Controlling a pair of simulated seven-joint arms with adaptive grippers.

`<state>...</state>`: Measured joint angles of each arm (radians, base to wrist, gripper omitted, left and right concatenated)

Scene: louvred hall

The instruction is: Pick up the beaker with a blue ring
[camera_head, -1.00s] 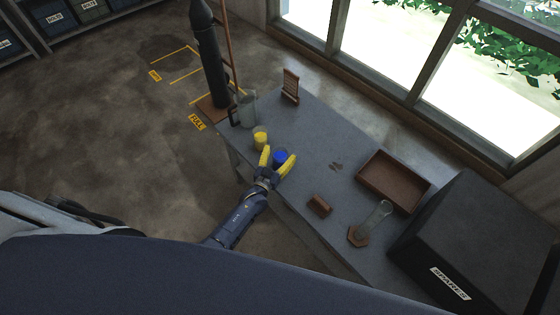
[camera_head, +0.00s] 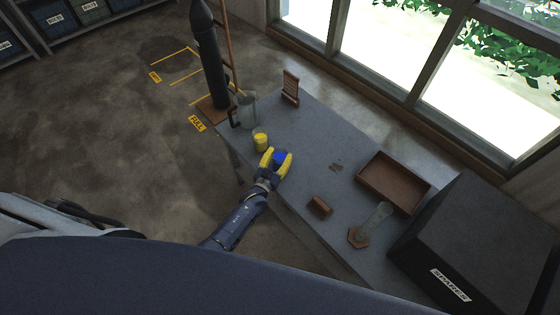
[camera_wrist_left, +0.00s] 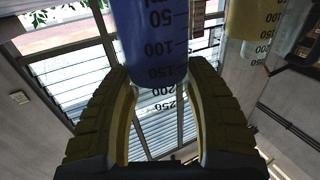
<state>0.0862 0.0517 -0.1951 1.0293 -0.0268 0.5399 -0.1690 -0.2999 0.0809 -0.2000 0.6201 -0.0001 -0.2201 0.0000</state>
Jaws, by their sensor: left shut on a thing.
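A beaker with blue on it (camera_head: 280,158) is between the yellow fingers of my left gripper (camera_head: 277,157), near the table's front edge. My left gripper is shut on this beaker. In the left wrist view the beaker (camera_wrist_left: 153,40) is blue over most of its visible wall, with dark volume marks and a clear band at its lower end in the picture. The wrist view shows a finger on each side of it. I cannot tell whether its base touches the table. My right gripper is not in view.
A yellow beaker (camera_head: 261,141) stands close behind and left of my left gripper. A clear jug (camera_head: 246,110) and a wooden rack (camera_head: 290,88) are farther back. A brown tray (camera_head: 394,183), a wooden block (camera_head: 319,206), a clear cylinder (camera_head: 377,219) and a black case (camera_head: 480,240) are to the right.

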